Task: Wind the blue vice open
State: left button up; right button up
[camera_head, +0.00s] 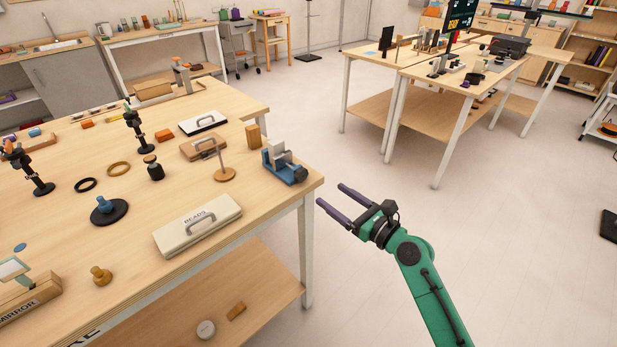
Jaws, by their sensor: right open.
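The blue vice (286,168) sits on the wooden table near its right corner. It has a blue base and a pale grey block standing in or on its jaws; I cannot tell how far the jaws are apart. Its handle is too small to make out clearly. My right gripper (331,195) has two dark purple fingers spread apart with nothing between them. It hangs over the floor just right of the table corner, apart from the vice. My left gripper is not in view.
Left of the vice stand a small round wooden stand (225,174) and a wooden block (253,135). A cream BEADS case (198,224) lies near the table's front edge. Another table (447,87) stands at the back right.

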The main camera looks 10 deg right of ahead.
aim_at(303, 176)
jog(key=x, duration=0.9)
jog(key=shift+w+a, duration=0.15)
jog(key=shift+a, duration=0.15)
jog(key=shift+w+a, duration=0.1)
jog(key=shift+w, duration=0.2)
jog(key=shift+s, duration=0.1)
grip_shut()
jog(key=shift+n, duration=0.4)
jog(key=n, duration=0.2)
jog(key=shift+f+n, duration=0.1)
jog(key=shift+n, duration=0.2)
jog(key=shift+s+n, duration=0.1)
jog(key=shift+n, duration=1.7)
